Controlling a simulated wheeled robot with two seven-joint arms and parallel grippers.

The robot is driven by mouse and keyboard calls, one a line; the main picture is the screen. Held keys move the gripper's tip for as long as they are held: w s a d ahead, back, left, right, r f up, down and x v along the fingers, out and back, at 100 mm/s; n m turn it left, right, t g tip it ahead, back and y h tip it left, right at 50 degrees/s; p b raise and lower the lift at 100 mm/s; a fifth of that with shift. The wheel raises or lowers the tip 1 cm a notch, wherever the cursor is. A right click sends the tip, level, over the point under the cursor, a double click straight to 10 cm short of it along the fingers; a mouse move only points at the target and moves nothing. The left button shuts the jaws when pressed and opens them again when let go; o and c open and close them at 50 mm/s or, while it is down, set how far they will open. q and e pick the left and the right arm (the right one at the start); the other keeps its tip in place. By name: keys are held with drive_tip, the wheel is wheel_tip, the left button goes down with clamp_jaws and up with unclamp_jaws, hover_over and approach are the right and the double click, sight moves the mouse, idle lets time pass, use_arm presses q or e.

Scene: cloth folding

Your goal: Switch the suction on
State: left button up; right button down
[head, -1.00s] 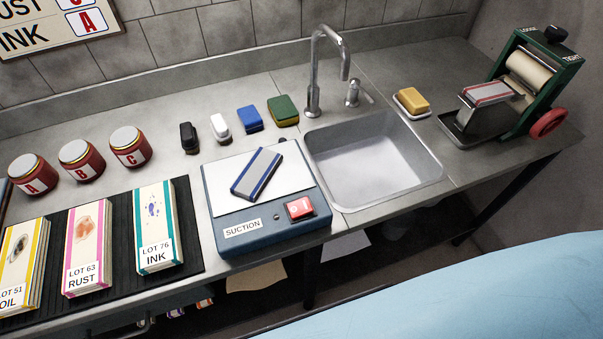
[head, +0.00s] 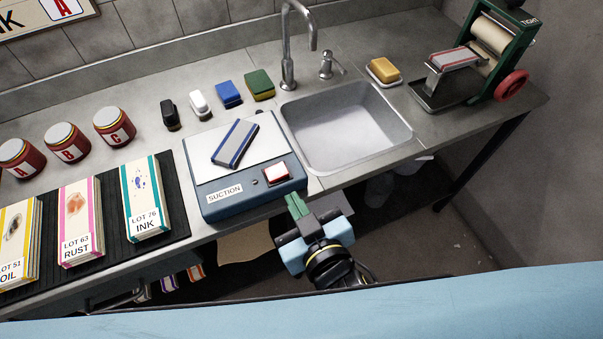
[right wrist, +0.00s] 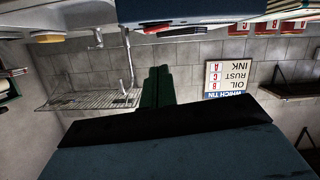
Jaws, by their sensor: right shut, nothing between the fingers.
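The suction unit (head: 215,203) is a blue box with a pale top plate and a SUCTION label, at the counter's front edge left of the sink. Its red-rimmed rocker switch (head: 277,173) has a pale-looking face; I cannot tell its setting. A grey cloth pad with blue stripes (head: 235,143) lies on the plate. My right gripper (head: 294,203) is shut and empty, with green fingers just in front of the box's right front corner, below the switch in the picture. Its shut fingers also show in the right wrist view (right wrist: 158,87). My left gripper is out of view.
The sink (head: 345,125) is right of the unit, with a tap (head: 290,50) behind. Several brushes and sponges (head: 229,94) lie behind the unit. Stacks of cloths (head: 146,200) and lettered jars (head: 114,127) stand left. A roller press (head: 490,65) is far right.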

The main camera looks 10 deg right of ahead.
wheel_tip(320, 180, up, 2)
drive_tip(key=r, duration=0.1)
hover_over(286, 182)
drive_tip(key=f, duration=0.3)
drive_tip(key=shift+a, duration=0.3)
drive_tip(key=f, duration=0.2)
drive_tip(key=shift+d+f, duration=0.2)
drive_tip(key=shift+f, duration=0.15)
drive_tip(key=shift+d+f+b, duration=0.1)
drive_tip(key=shift+f+b, duration=0.25)
drive_tip(key=shift+f, duration=0.3)
drive_tip(key=shift+m, duration=0.3)
